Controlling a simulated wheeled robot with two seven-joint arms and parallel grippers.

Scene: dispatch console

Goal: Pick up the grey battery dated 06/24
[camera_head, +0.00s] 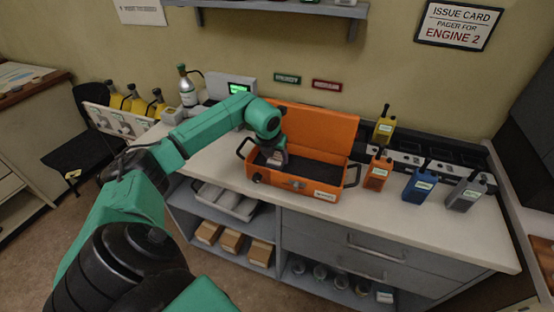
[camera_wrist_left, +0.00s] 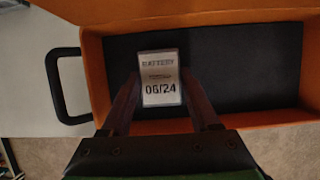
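The grey battery (camera_wrist_left: 160,78) shows in the left wrist view with its label "BATTERY 06/24" upright and facing the camera. In the head view the battery (camera_head: 279,157) is small and partly hidden by my left gripper (camera_head: 273,153). My left gripper, also in the left wrist view (camera_wrist_left: 160,84), has one finger on each side of the battery, close against its edges. The battery is over the dark floor of the open orange case (camera_head: 328,190). I cannot tell whether it is clear of that floor. My right gripper is not in view.
The orange case stands on the white counter (camera_head: 421,224) with its lid (camera_head: 318,129) up behind. Orange (camera_head: 377,173), blue (camera_head: 419,187) and grey (camera_head: 466,194) radios stand to its right, with a yellow radio (camera_head: 384,129) behind. A gas cylinder (camera_head: 187,88) stands at the left.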

